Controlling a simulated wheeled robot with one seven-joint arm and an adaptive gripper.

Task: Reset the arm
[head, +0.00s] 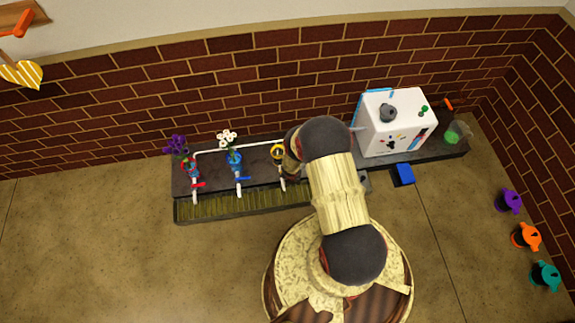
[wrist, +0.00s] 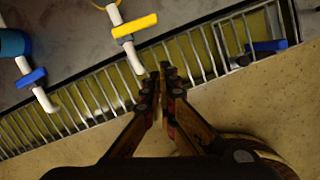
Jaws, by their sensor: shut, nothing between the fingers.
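My gripper (wrist: 163,78) shows in the wrist view with its fingers together and nothing between them. It is over the slatted grate (wrist: 90,105) along the front of the station, close to a white spout with a yellow handle (wrist: 134,26). Whether the fingertips touch the grate cannot be told. In the head view my arm reaches forward over the right part of the station, and its links hide the gripper.
A white box (head: 398,130) stands to the right. Purple (head: 509,201), orange (head: 526,237) and teal (head: 545,276) cans stand on open floor.

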